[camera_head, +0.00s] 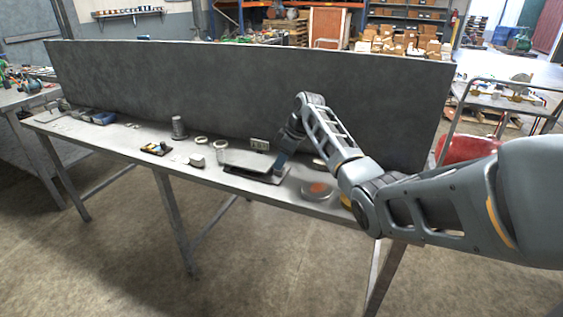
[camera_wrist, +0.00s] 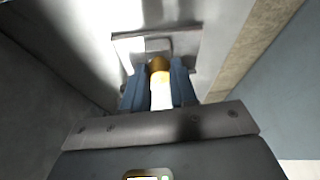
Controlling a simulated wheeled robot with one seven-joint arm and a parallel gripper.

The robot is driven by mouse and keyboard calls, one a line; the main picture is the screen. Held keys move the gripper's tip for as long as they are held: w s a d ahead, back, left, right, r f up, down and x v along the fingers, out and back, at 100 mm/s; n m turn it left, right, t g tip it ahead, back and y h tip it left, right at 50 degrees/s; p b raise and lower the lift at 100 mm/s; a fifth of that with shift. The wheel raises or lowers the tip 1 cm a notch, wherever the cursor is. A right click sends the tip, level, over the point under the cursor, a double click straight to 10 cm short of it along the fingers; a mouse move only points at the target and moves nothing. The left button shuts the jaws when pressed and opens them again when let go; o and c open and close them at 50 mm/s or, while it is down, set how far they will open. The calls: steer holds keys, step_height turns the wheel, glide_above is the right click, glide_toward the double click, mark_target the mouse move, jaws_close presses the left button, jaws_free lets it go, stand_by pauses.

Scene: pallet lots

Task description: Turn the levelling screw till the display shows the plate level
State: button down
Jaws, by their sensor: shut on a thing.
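The levelling plate (camera_head: 247,160) is a flat grey plate on a darker base on the bench. A small display (camera_head: 260,144) stands just behind it against the dark back panel; its reading is too small to make out. My gripper (camera_head: 279,162) points down at the plate's right end. In the wrist view my gripper (camera_wrist: 158,88) has its two blue fingers closed around the levelling screw, whose brass-coloured head (camera_wrist: 158,64) shows between the fingertips. The screw's lower part and the side of the plate behind my gripper are hidden in the head view.
A round item with an orange top (camera_head: 318,189) sits close to the right. The tall back panel (camera_head: 200,85) bounds the bench behind.

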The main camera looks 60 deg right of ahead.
steer(key=shift+n+y+b, duration=0.45)
steer(key=shift+n+y, duration=0.05)
steer(key=shift+n, duration=0.7)
steer(key=shift+d, duration=0.1)
steer(key=c, duration=1.2)
jaws_free()
steer(key=shift+o, duration=0.2)
steer(key=v, duration=0.7)
steer(key=shift+r, duration=0.4)
steer(key=shift+s, duration=0.1)
